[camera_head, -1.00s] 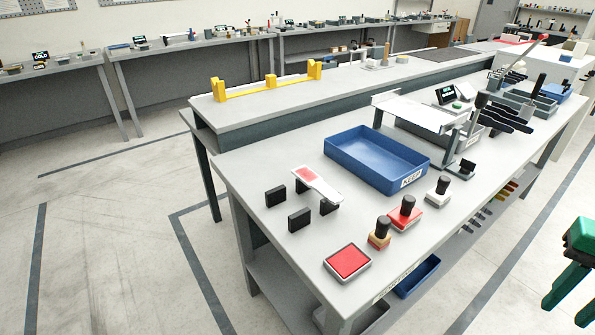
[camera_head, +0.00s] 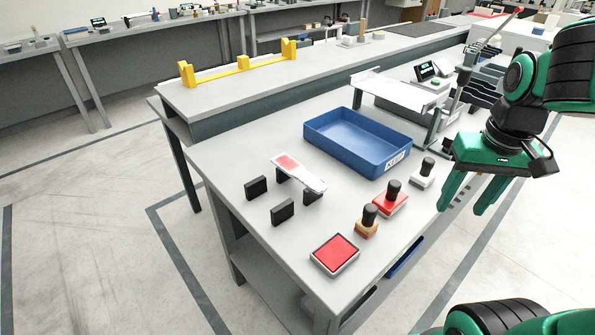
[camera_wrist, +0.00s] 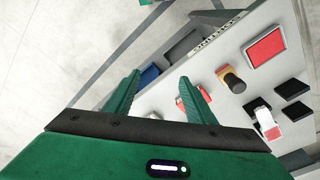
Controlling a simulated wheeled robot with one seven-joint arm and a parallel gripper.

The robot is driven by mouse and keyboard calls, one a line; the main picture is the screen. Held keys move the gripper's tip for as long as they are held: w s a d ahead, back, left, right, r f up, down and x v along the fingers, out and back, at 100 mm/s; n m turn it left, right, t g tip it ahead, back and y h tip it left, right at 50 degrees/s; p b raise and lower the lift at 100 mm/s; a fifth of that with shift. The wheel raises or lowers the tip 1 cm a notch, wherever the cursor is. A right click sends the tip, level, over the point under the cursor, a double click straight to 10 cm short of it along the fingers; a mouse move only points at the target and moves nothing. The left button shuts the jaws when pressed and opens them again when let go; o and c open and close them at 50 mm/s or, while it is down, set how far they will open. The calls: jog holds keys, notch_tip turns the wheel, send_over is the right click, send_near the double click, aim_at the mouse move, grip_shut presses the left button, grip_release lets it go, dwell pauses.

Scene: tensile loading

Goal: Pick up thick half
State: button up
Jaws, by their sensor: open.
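A flat white piece with a red patch at one end (camera_head: 313,183) lies tilted across black blocks on the workbench; it is also partly visible in the wrist view (camera_wrist: 266,122). I cannot tell whether this is the thick half; no other piece is clearly recognisable as it. My gripper (camera_head: 461,208) is open and empty, fingers pointing down, beyond the bench's right edge in the head view. In the wrist view my gripper's two green fingers (camera_wrist: 160,78) are spread with nothing between them.
Black blocks (camera_head: 282,212) stand around the white piece. A red pad (camera_head: 335,253), a wooden stamp (camera_head: 367,224), a red stamp (camera_head: 391,200) and a white stamp (camera_head: 424,174) line the near edge. A blue bin (camera_head: 345,150) stands behind. The bench's left corner is clear.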

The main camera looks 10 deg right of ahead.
jog(key=w+a+r+n+t, duration=0.2)
jog(key=w+a+n, duration=0.3)
jog(key=w+a, duration=0.5)
jog(key=n+y, duration=0.3)
jog(key=n, duration=0.2)
send_near(299, 170)
jog(key=shift+s+a+f+t, duration=0.1)
jog(key=shift+s+f+t, duration=0.05)
jog(key=shift+f, duration=0.25)
jog(key=shift+s+f+t, duration=0.1)
jog(key=shift+f+t, duration=0.05)
jog(key=shift+f, duration=0.3)
jog(key=x, duration=0.5)
jog(key=shift+w+a+r, duration=0.1)
jog(key=shift+a+r, duration=0.05)
jog(key=shift+a, duration=0.05)
jog(key=shift+w+f, duration=0.15)
jog(key=shift+f, duration=0.25)
jog(key=shift+f, duration=0.25)
jog(key=c, duration=1)
jog(key=shift+r, duration=0.1)
